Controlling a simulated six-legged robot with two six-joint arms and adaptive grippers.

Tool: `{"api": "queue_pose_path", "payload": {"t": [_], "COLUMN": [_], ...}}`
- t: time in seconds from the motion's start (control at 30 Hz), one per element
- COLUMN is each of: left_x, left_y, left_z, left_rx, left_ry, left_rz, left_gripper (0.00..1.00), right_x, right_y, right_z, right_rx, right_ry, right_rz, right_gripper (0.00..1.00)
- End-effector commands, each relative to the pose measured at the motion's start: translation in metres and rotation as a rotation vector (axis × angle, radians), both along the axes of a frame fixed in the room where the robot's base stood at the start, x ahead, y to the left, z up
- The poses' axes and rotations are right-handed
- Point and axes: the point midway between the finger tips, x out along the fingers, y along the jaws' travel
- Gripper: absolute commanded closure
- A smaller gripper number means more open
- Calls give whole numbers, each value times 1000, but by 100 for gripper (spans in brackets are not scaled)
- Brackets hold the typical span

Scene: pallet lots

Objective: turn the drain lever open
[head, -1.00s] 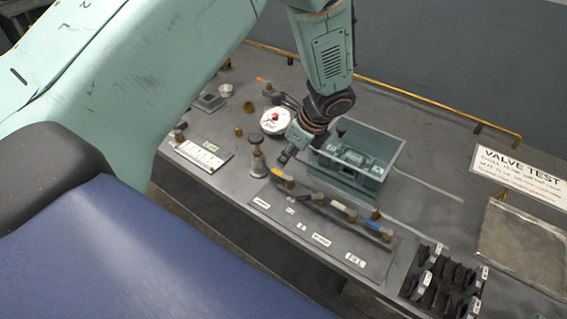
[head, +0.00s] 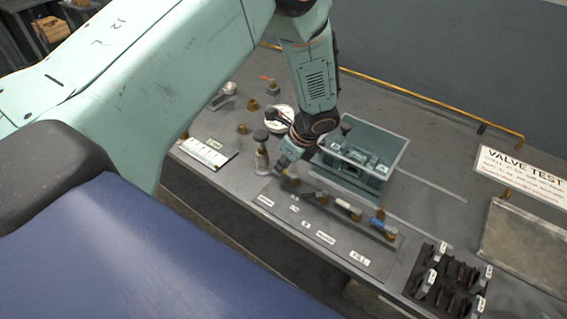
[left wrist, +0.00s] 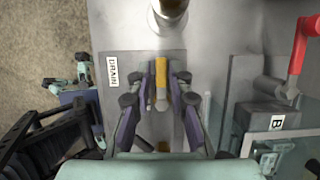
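The yellow-handled drain lever (left wrist: 161,72) shows in the left wrist view beside the "DRAIN" label (left wrist: 112,71); it runs up and down in that picture. My left gripper (left wrist: 160,77) is open, with one finger on each side of the lever and visible gaps between. In the head view my left gripper (head: 286,164) is low over the left end of the valve row and hides most of the drain lever. Whether the fingertips reach below the handle cannot be told.
Other valves with white and blue levers (head: 378,225) continue along the labelled plate (head: 310,232). A teal bin (head: 385,165) stands just behind the row. A black rack (head: 448,280) sits at right.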

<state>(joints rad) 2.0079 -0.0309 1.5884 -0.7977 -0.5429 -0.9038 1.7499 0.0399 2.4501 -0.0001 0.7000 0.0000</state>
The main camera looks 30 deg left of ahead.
Motion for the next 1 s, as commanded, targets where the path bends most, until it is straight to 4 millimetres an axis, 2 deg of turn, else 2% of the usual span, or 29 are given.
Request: {"api": "queue_pose_path", "payload": {"t": [0.03,0.2,0.67,1.0], "left_x": [0,0,-1,-7], "left_y": [0,0,0,0], "left_z": [0,0,1,1], "left_rx": [0,0,1,0], "left_ry": [0,-1,-1,0], "left_rz": [-1,-1,28,244], "left_gripper": [87,100,100,100], "right_x": [0,0,0,0], "right_y": [0,0,0,0], "right_z": [0,0,1,4], "right_rx": [0,0,0,0], "right_ry": [0,0,0,0], "right_rz": [0,0,0,0], "right_gripper": [60,60,60,60]}}
